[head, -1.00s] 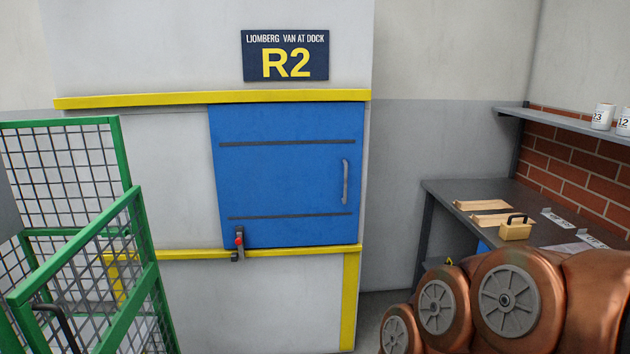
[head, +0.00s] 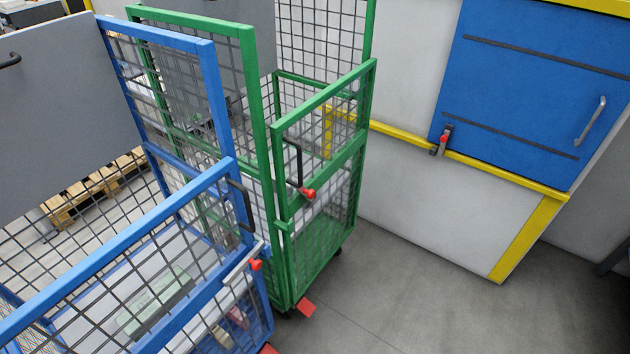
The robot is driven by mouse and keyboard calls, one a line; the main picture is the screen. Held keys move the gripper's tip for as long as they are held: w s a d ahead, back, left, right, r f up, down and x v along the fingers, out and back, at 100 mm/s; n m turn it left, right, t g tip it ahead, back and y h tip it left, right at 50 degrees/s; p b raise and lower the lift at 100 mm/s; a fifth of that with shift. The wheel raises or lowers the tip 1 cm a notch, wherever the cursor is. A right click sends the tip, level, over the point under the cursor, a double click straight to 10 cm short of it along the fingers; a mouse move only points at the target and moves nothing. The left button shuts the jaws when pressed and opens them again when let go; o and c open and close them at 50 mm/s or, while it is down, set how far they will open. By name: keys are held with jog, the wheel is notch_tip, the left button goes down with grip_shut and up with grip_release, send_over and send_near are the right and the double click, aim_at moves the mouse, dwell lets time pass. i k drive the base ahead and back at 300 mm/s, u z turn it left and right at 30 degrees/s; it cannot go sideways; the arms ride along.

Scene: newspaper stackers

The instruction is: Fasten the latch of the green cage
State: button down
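The green cage (head: 249,75) stands in the middle of the head view, a tall mesh roll cage on wheels. Its half-height front gate (head: 325,98) faces right, with a black handle (head: 297,160) near its left post. The green cage's latch (head: 307,193) has a red knob and sits just below that handle, near the post. I cannot tell from here whether its bolt is engaged. My gripper is not in view.
A blue cage (head: 178,38) stands close in front on the left, with its own red-knobbed latch (head: 256,265) and a grey panel (head: 50,110). A blue hatch (head: 530,85) is in the wall at right. Grey floor (head: 400,290) is clear right of the cages.

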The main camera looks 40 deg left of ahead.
aim_at(309, 195)
jog(key=u, duration=1.75)
jog(key=k, duration=0.5)
jog(key=z, duration=0.85)
jog(key=i, duration=0.75)
jog(key=u, duration=1.8)
